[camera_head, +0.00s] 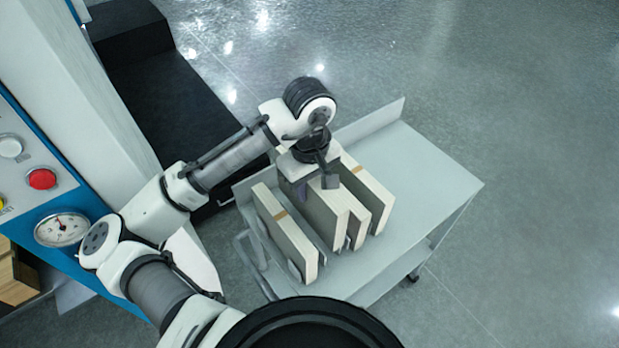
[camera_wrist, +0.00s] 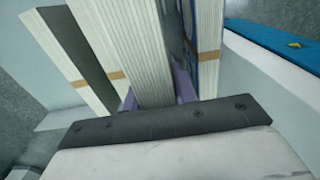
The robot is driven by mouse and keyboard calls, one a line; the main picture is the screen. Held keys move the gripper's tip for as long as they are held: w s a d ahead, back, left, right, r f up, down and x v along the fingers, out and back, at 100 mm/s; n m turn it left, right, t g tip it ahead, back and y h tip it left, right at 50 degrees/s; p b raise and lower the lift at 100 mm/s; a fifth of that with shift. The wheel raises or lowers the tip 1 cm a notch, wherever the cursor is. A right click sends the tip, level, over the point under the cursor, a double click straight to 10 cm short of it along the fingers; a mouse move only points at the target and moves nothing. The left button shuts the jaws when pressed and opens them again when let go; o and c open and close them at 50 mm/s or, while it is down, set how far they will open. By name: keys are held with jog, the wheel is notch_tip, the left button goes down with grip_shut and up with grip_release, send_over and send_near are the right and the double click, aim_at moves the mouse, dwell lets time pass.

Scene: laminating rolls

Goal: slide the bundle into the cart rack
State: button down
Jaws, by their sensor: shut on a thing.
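The held bundle (camera_head: 324,214) is a pale stack of boards or sheets. It stands on edge among other bundles on the grey cart (camera_head: 432,190). My gripper (camera_head: 302,187) is above its top and shut on it. In the wrist view, the purple fingers (camera_wrist: 158,92) clasp the held bundle (camera_wrist: 138,45) from both sides. The rack's dark dividers (camera_head: 347,238) show only in part between the bundles. Whether the held bundle rests on the cart top is hidden.
A bundle with a brown band (camera_head: 287,232) stands to the left of the held one, and another bundle (camera_head: 372,190) to the right. The cart's right half is bare. A blue-and-white machine with a gauge (camera_head: 62,229) stands at left. Open floor (camera_head: 530,130) lies beyond the cart.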

jog(key=shift+f, duration=0.85)
jog(key=shift+f+b, duration=2.8)
jog(key=shift+f, duration=0.55)
jog(key=c, duration=1)
grip_release()
jog(key=shift+c, duration=0.2)
notch_tip(320, 180, up, 14)
jog(key=shift+f+b, duration=0.1)
jog(key=shift+b, duration=0.2)
